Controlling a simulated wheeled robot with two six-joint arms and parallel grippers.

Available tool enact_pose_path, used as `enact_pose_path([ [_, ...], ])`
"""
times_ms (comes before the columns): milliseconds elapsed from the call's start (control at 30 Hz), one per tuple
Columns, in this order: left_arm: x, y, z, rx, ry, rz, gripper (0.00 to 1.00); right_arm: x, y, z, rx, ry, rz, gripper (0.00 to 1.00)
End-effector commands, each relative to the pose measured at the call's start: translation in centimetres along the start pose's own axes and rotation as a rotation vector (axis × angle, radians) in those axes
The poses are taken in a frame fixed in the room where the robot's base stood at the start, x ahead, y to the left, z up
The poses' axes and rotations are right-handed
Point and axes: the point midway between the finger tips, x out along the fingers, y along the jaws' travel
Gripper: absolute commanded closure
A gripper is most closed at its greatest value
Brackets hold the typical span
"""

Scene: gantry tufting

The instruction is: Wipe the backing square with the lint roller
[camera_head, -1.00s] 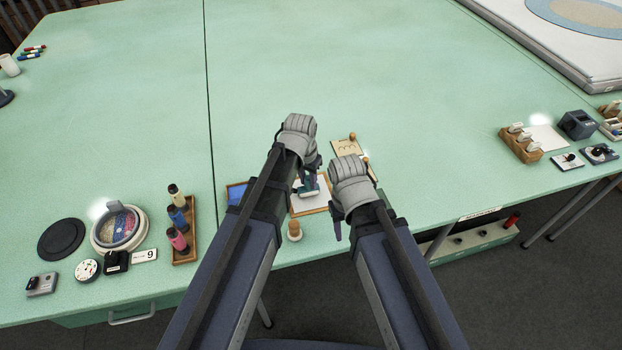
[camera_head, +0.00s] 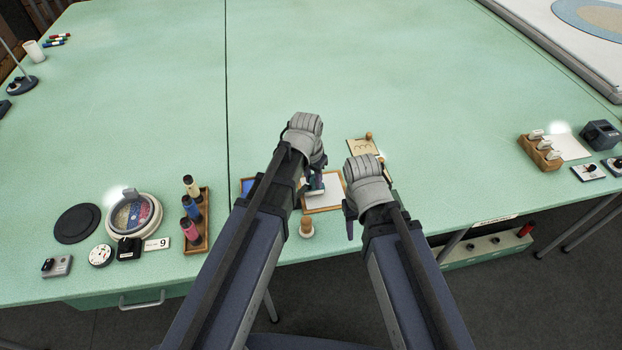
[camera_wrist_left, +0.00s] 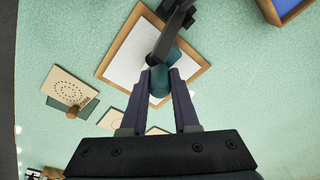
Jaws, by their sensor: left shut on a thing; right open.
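The backing square (camera_head: 327,190) is a white square in a thin wooden frame near the table's front edge, and it also shows in the left wrist view (camera_wrist_left: 124,62). My left gripper (camera_head: 317,170) is shut on the lint roller (camera_head: 315,184), a teal and dark tool, over the left part of the square. In the left wrist view, the fingers (camera_wrist_left: 161,88) close on the roller's teal part (camera_wrist_left: 165,72), and a dark part reaches across the frame. I cannot tell whether the roller touches the square. My right gripper (camera_head: 350,222) is open and empty, right of the square.
A blue tray (camera_head: 248,185) lies just left of the square. A wooden peg (camera_head: 306,227) stands in front of it. A board with a knob (camera_head: 361,147) lies behind. A thread rack (camera_head: 203,240) stands further left. The table's back is clear.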

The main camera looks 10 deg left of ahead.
Motion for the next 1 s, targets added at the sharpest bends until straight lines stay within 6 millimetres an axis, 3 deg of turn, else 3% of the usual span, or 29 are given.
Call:
enact_pose_path([
  [300,0.5,2.0,-2.0,0.003,0.001,0.001,1.0,0.2,0.0,0.0,0.0,0.0,0.0,0.5],
  [667,0.6,2.5,-2.5,0.001,0.001,0.002,1.0,0.2,0.0,0.0,0.0,0.0,0.0,0.5],
  [1000,0.7,4.4,-4.5,0.003,0.001,0.002,1.0,0.1,0.0,0.0,0.0,0.0,0.0,0.5],
])
